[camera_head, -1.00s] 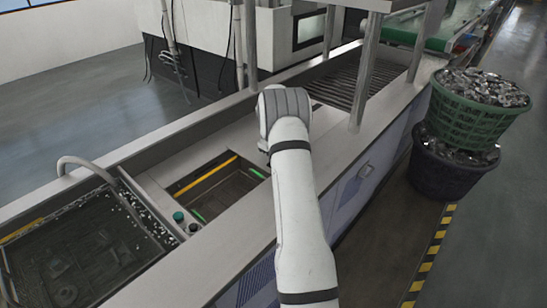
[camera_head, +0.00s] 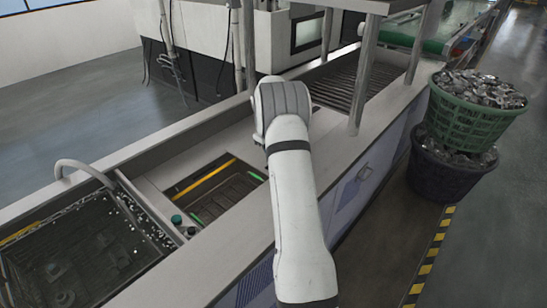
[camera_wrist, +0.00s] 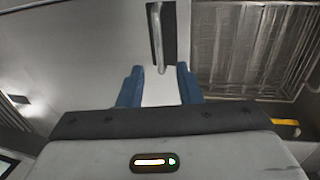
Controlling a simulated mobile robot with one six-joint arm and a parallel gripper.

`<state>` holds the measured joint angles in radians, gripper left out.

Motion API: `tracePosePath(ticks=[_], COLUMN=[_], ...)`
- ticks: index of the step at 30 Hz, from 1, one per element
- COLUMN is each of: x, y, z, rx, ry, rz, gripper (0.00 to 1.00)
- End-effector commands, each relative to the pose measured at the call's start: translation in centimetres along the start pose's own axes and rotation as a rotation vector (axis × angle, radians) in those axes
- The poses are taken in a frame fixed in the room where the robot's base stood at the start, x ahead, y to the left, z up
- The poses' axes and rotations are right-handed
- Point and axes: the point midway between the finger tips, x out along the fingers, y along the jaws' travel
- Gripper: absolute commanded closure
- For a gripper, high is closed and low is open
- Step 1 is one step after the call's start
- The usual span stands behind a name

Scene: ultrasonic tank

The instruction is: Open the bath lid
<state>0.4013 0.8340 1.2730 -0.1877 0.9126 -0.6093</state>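My gripper (camera_wrist: 159,84) shows in the wrist view with two blue fingers spread apart and nothing between them. A metal bar handle (camera_wrist: 159,40) stands just beyond the fingertips, roughly lined up with the gap, in front of a dark slot. A pale flat panel (camera_wrist: 100,50) surrounds it; I take this as the bath lid, though its edges are not clear. In the camera_head view my arm hides the gripper and the handle. An open rectangular bath (camera_head: 222,207) with yellow and green strips lies left of my arm; a ribbed metal basin (camera_wrist: 262,48) fills the wrist view's right side.
A larger tank with dark mesh (camera_head: 80,250) and a curved pipe (camera_head: 85,165) is at the lower left. Metal posts (camera_head: 367,70) rise beyond my arm. Stacked baskets, the green one (camera_head: 470,118) on top, stand on the floor at right.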

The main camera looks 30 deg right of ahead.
Motion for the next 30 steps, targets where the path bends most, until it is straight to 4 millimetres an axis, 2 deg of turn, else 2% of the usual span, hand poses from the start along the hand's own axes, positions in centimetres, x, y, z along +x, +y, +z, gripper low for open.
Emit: tracePosePath(ticks=[3,7,24,26,30], x=[-1.7,-2.6,-2.8,-3.4,-6.2], y=[0.0,0.0,0.0,-0.3,-2.2], z=[0.0,0.0,0.0,0.0,0.3], rx=[0.000,0.000,0.000,0.002,0.019], ry=[0.001,0.000,0.000,0.003,0.018], rz=[0.001,0.000,-0.001,-0.001,-0.003], gripper=[0.68,0.68,0.68,0.68,0.68])
